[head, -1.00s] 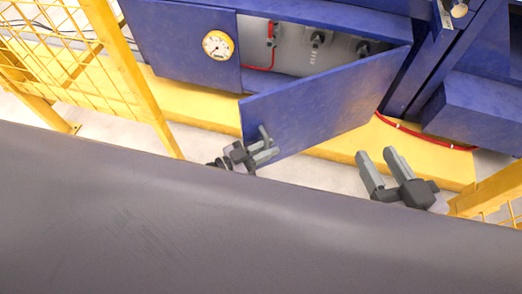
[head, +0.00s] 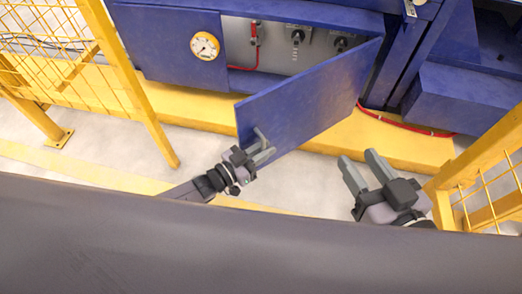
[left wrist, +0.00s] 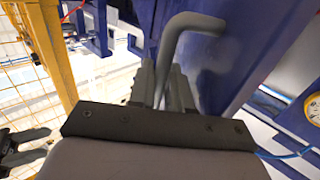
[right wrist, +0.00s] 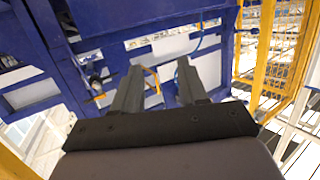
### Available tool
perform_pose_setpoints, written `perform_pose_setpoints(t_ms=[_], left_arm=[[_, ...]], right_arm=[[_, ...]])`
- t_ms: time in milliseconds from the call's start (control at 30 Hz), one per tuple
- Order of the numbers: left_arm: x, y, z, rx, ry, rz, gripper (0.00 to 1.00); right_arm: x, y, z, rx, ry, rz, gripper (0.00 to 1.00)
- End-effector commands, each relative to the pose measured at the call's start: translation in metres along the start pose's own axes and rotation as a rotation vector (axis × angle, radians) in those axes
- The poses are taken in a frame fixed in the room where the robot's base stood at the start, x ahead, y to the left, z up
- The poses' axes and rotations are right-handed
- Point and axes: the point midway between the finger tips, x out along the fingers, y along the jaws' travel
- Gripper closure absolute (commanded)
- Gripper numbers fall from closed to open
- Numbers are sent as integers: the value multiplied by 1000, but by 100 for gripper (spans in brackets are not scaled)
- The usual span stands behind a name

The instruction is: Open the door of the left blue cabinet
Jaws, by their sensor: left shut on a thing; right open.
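The blue cabinet door (head: 312,100) is swung open toward me, hinged at its right side, with the cabinet interior (head: 290,45) showing behind it. A grey bent handle (left wrist: 190,24) is fixed on the door near its free edge. My left gripper (head: 262,152) is at that edge, and in the left wrist view its fingers (left wrist: 165,85) are shut around the handle's bar. My right gripper (head: 362,168) is open and empty, to the right of the door and apart from it. The right wrist view shows its two fingers (right wrist: 160,88) spread with nothing between them.
A yellow mesh fence (head: 110,70) stands at the left and another (head: 485,170) at the right, close to my right gripper. A round gauge (head: 204,46) sits on the blue panel left of the opening. A yellow plinth (head: 190,108) and a red hose (head: 405,125) run below.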

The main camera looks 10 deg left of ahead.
Motion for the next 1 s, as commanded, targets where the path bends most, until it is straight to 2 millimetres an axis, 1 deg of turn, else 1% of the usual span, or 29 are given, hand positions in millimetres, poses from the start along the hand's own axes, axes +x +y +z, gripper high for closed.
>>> perform_pose_setpoints(t_ms=[233, 267, 300, 567, 667, 767, 833, 1000], left_arm=[[-1, -1, 1, 0, -4, -2, 100], [-1, -1, 1, 0, -4, -2, 75], [-1, -1, 1, 0, -4, -2, 66], [-2, -1, 0, -1, -1, -2, 66], [-7, -1, 0, -1, -2, -2, 66], [-21, -1, -1, -2, -5, -3, 66], [-33, -1, -2, -2, -5, -3, 66], [-59, -1, -1, -1, -4, -3, 66]], right_arm=[[0, 0, 0, 0, 0, 0, 57], [0, 0, 0, 0, 0, 0, 57], [0, 0, 0, 0, 0, 0, 57], [0, 0, -1, 0, 0, 0, 57], [-1, -1, -4, 6, -1, -3, 57], [-1, -3, -7, 27, -13, -15, 57], [5, -4, -1, 59, -42, -21, 57], [9, -8, -2, 103, -66, -38, 57]])
